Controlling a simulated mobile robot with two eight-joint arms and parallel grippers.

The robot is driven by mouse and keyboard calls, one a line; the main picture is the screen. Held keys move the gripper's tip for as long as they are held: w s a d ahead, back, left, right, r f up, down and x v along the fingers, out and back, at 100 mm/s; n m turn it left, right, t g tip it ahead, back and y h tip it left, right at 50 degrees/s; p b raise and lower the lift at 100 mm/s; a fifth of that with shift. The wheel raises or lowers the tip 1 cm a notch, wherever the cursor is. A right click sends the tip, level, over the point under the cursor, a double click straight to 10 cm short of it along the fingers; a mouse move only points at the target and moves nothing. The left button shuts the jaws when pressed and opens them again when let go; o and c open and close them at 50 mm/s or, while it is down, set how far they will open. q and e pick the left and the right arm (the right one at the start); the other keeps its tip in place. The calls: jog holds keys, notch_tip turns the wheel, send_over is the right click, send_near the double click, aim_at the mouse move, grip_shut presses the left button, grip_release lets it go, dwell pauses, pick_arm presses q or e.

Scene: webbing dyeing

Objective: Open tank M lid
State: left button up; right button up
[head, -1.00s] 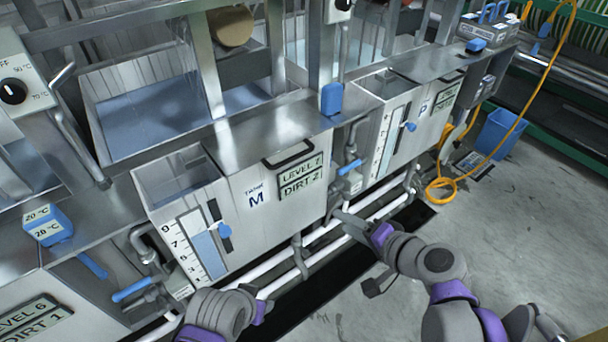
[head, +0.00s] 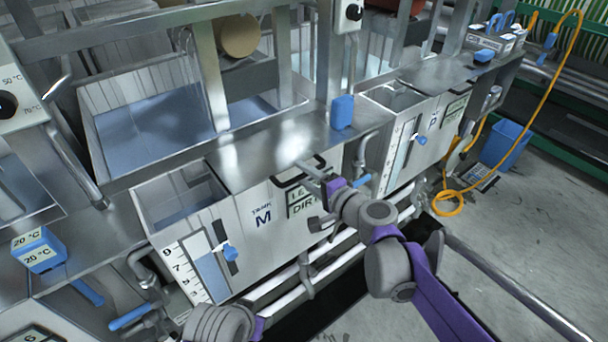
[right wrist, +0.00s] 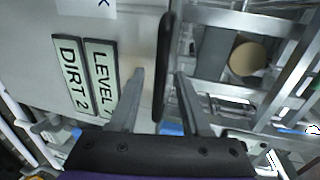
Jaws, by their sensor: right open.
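Tank M (head: 252,245) stands at centre in the head view, with a level gauge and a blue knob on its front. Its flat steel lid (head: 265,145) lies closed on top. The black bar handle (head: 287,177) is at the lid's front edge, partly hidden by my right gripper (head: 308,172). In the right wrist view, the open right gripper (right wrist: 158,75) has the black handle (right wrist: 163,60) between its two fingers, apparently without being clamped. My left arm shows at the bottom edge of the head view; its fingers cannot be made out.
The tank's LEVEL/DIRT sign (head: 303,203) is partly covered by my right arm. Tank P (head: 415,125) stands to the right, with blue-handled valves and pipes between. A steel frame rises behind the lid. A blue bin (head: 505,145) and yellow hose (head: 447,203) are on the floor at right.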

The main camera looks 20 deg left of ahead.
jog(key=shift+w+a, duration=0.2)
jog(key=shift+a, duration=0.1)
grip_shut()
dwell(1.3)
